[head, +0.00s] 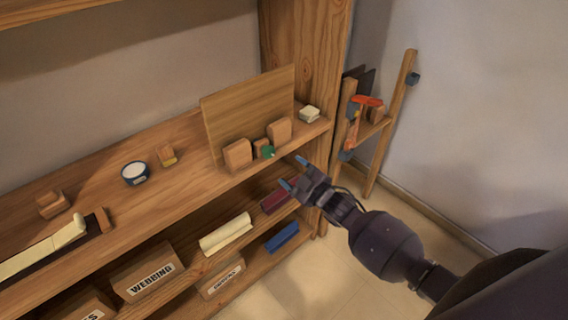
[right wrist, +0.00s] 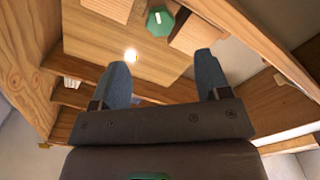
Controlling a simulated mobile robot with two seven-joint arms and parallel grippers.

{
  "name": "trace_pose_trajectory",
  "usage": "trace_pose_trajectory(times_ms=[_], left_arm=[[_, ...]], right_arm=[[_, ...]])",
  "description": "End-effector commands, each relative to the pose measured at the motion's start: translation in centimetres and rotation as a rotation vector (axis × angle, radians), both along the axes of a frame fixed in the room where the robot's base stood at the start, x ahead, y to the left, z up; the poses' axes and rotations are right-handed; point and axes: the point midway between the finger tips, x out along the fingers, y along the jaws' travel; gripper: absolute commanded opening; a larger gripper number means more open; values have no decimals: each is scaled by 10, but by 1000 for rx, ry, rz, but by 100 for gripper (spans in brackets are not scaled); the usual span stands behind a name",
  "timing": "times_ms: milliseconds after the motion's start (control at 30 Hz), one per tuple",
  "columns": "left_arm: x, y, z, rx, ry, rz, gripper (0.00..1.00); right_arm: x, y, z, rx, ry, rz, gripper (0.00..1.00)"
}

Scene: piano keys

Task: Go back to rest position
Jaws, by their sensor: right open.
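My right gripper (head: 293,173) is open and empty, with two blue-grey fingertips. It is in front of the right end of the wooden shelf's (head: 195,133) top board, apart from the things on it. In the right wrist view the two fingers (right wrist: 160,82) are spread with nothing between them. A green piece (head: 268,153) sits at small wooden blocks in front of an upright wooden panel (head: 250,108). The green piece also shows in the right wrist view (right wrist: 160,20), beyond the fingertips. My left gripper does not show in either view.
Wooden blocks (head: 237,154), a round tin (head: 135,173) and a pale block (head: 309,114) stand on the top board. Lower boards hold labelled boxes (head: 147,278), a cream roll (head: 226,233) and a blue item (head: 282,237). A wooden rack (head: 385,122) with tools stands at right. Floor below my arm looks clear.

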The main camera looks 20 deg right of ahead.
Motion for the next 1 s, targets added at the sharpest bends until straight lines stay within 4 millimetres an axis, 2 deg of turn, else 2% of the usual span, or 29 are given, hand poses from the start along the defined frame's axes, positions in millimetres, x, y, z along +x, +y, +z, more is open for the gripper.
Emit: trace_pose_trajectory(times_ms=[233,867,1000], left_arm=[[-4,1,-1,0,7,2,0],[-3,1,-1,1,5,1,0],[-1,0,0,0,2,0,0]], right_arm=[[-14,-5,0,0,0,0,70],[-14,-8,-4,12,34,-18,70],[-11,-8,6,54,82,-54,70]])
